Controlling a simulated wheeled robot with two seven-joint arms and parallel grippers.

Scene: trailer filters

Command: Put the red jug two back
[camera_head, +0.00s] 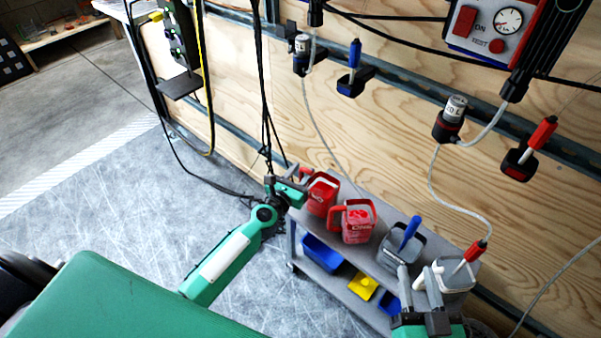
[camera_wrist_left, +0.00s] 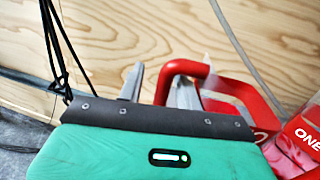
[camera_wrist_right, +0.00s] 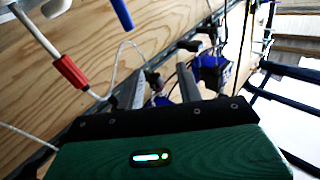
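Two red jugs stand on the grey cart, the left red jug (camera_head: 322,196) and the right red jug (camera_head: 358,224). I cannot tell which is jug two. My left gripper (camera_head: 296,184) is at the left jug's handle. In the left wrist view my left gripper (camera_wrist_left: 158,88) is open, with the red handle (camera_wrist_left: 186,67) between its fingers and one finger inside the loop. The other red jug (camera_wrist_left: 300,138), with "ONE" on it, is at the right edge. My right gripper (camera_head: 419,280) is low over the cart's right end; it also shows open and empty in the right wrist view (camera_wrist_right: 160,88).
A grey jug with a blue tool (camera_head: 403,247) and a white jug with a red-tipped tool (camera_head: 455,274) stand right of the red jugs. Blue (camera_head: 322,254) and yellow (camera_head: 363,287) bins sit on the lower shelf. Cables and hoses hang along the wooden wall (camera_head: 340,120).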

